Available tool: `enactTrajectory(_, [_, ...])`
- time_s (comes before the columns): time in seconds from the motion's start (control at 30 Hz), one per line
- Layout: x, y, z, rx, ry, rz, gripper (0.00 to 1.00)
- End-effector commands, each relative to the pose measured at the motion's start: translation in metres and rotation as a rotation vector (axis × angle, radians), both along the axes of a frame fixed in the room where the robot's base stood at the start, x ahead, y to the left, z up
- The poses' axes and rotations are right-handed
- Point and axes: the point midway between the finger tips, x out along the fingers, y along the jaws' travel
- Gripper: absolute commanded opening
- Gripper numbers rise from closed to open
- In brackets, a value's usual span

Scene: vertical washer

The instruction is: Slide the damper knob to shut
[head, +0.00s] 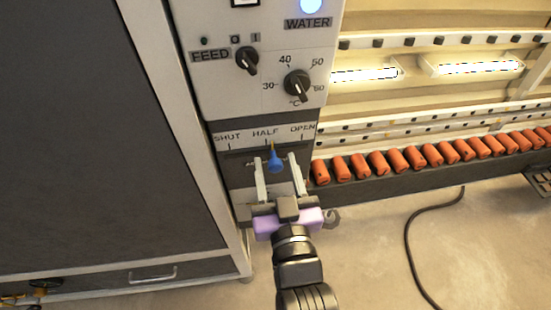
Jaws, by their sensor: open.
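The damper knob (275,162) is a small blue knob on a dark slot panel. Its yellow pointer stands just right of the HALF mark, between HALF and OPEN on the scale plate (248,135). SHUT is at the plate's left end and OPEN at its right. My gripper (276,163) is open, with one pale finger left of the knob and the other to its right. A gap shows on each side, wider on the right. How deep the fingertips reach relative to the knob is hard to tell.
Above the plate are the FEED switch (247,61), the temperature dial (298,85) and the blue WATER light (311,5). A grey cabinet (90,130) stands at left. Orange rollers (397,160) run along the right. A dark cable (410,245) lies on the floor.

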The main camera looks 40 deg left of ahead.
Motion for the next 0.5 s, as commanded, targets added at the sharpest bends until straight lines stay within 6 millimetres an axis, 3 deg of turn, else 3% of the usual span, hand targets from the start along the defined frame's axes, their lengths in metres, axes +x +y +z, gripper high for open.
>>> enactTrajectory(0.4, [0.0066,0.0076,-0.0002,0.0,0.0,0.0,0.47])
enactTrajectory(0.5, [0.0066,0.0075,-0.0002,0.0,0.0,0.0,0.28])
